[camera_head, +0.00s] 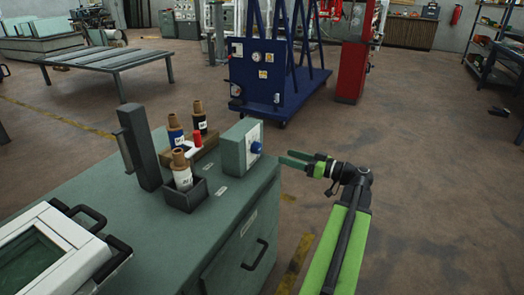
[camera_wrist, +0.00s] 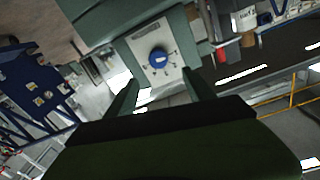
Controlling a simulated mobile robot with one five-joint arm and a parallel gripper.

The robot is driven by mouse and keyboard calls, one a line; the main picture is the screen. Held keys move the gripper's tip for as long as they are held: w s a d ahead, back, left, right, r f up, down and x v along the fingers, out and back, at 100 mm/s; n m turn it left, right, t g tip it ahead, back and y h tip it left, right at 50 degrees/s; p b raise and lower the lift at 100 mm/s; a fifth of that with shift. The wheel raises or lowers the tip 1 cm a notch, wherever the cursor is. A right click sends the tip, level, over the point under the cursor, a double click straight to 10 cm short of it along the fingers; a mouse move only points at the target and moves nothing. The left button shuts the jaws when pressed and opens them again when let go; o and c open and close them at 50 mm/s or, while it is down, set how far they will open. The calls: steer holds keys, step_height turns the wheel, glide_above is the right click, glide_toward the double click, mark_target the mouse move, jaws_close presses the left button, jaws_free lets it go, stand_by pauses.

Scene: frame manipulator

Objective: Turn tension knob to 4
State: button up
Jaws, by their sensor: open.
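The tension knob (camera_head: 257,148) is a blue round knob on the white face plate of a grey-green box (camera_head: 232,150), at the right edge of the cabinet top. In the wrist view the blue knob (camera_wrist: 158,57) sits in the middle of the white plate (camera_wrist: 140,45), with small dark marks around it; the numbers are too small to read. A pale mark shows on the knob. My gripper (camera_head: 283,157) is open and empty, to the right of the knob and pointing at it, apart from it. In the wrist view its fingertips (camera_wrist: 160,76) lie either side, below the knob.
A blue rack (camera_head: 262,80) and red cabinet (camera_head: 354,70) stand behind. Floor right of the cabinet is open.

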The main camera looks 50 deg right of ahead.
mark_target(260, 148)
steer(key=x, duration=1.1)
steer(key=shift+w+d, duration=0.1)
